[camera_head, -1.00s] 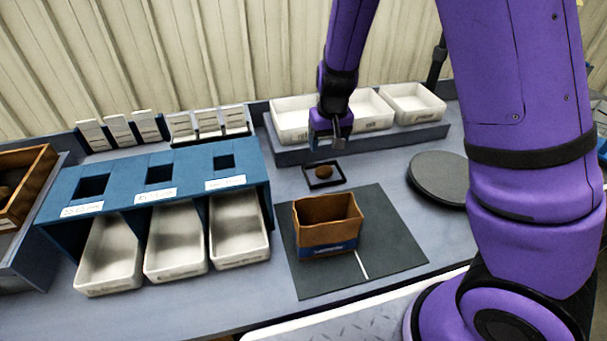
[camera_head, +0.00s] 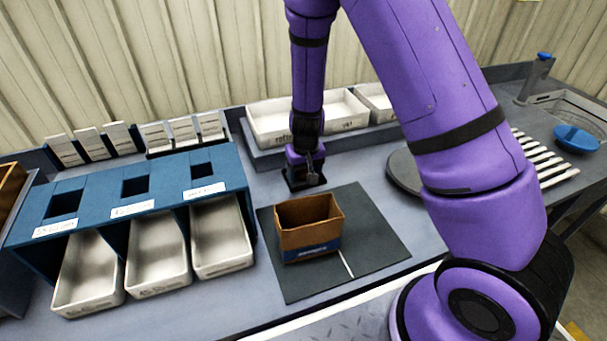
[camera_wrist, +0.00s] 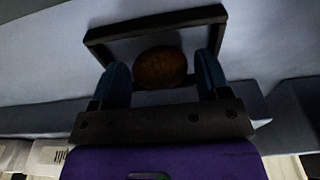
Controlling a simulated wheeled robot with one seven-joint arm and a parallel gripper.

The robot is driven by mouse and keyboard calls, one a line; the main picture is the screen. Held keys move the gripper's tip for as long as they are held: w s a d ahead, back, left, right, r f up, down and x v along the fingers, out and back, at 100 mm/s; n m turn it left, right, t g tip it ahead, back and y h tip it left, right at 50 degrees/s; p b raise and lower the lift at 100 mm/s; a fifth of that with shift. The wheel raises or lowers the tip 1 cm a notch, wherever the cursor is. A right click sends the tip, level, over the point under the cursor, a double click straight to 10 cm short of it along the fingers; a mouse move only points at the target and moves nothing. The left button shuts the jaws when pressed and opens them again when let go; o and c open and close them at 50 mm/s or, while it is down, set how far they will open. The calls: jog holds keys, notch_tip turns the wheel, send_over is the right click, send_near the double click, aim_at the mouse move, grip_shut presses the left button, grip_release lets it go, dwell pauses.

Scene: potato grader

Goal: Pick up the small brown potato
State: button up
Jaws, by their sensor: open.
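The small brown potato (camera_wrist: 160,68) lies in a small black-rimmed tray (camera_wrist: 155,22) in the wrist view. My gripper (camera_wrist: 163,78) is open, with one blue finger on each side of the potato. A gap seems to show between the potato and at least the right finger; I cannot tell contact on the left. In the head view my gripper (camera_head: 304,178) is over the small black tray (camera_head: 290,182), and it hides the potato there.
White bins (camera_head: 270,122) stand behind. A blue sorting frame (camera_head: 120,190) is at left, a round dark plate (camera_head: 403,172) at right.

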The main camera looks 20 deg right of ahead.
jog(key=shift+f, duration=0.1)
jog(key=c, duration=0.7)
jog(key=shift+r, duration=1.55)
jog(key=shift+s+d+r, duration=0.15)
jog(key=shift+s+r, duration=0.05)
jog(key=shift+r, duration=0.1)
jog(key=s+d, duration=0.3)
jog(key=s, duration=0.1)
jog(key=s+d+r, duration=0.1)
jog(key=s+d, duration=0.2)
jog(key=s, duration=0.1)
jog(key=s+d, duration=0.3)
jog(key=s, duration=0.1)
jog(key=shift+d+r, duration=0.15)
jog(key=shift+d, duration=0.2)
